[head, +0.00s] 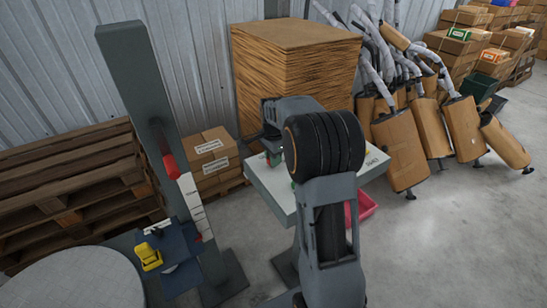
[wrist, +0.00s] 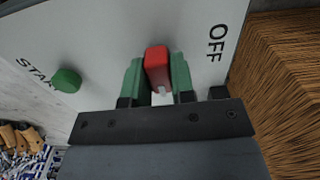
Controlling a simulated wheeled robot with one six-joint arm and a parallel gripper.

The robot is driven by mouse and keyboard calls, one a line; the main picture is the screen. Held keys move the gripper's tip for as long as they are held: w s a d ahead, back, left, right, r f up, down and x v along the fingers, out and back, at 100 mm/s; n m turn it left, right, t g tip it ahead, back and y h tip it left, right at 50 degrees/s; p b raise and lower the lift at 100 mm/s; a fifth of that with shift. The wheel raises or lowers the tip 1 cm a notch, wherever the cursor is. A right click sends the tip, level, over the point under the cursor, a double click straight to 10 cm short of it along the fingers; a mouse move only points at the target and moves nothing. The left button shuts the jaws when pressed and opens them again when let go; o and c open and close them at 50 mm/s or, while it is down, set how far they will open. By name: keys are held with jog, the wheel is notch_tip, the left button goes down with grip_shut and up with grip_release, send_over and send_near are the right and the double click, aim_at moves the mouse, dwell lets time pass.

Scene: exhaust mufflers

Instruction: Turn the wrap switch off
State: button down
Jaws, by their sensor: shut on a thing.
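The wrap switch is a red lever (wrist: 157,62) on a light grey control panel (wrist: 110,40), in the upper middle of the wrist view. The word OFF is printed to its right, and a green button (wrist: 67,80) by the partly cut-off word START is to its left. My gripper (wrist: 158,84) has its two green-tipped fingers on either side of the red lever, shut on it. In the head view my gripper (head: 273,157) is over the panel (head: 268,185), mostly behind my arm. The red lever is hidden there.
A tall grey post (head: 145,80) with a red part and a yellow item (head: 148,256) at its base stands left of the panel. Wrapped mufflers (head: 402,150) lean at right. Floor at lower right is clear.

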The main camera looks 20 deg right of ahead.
jog(key=shift+n, duration=0.3)
jog(key=n+p, duration=0.1)
jog(key=n, duration=0.3)
jog(key=shift+r, duration=0.1)
jog(key=n, duration=0.4)
jog(key=shift+n, duration=0.3)
jog(key=n+p, duration=0.1)
jog(key=n, duration=0.3)
jog(key=shift+n, duration=2.5)
jog(key=c, duration=1)
grip_release()
jog(key=shift+o, duration=0.2)
notch_tip(320, 180, up, 14)
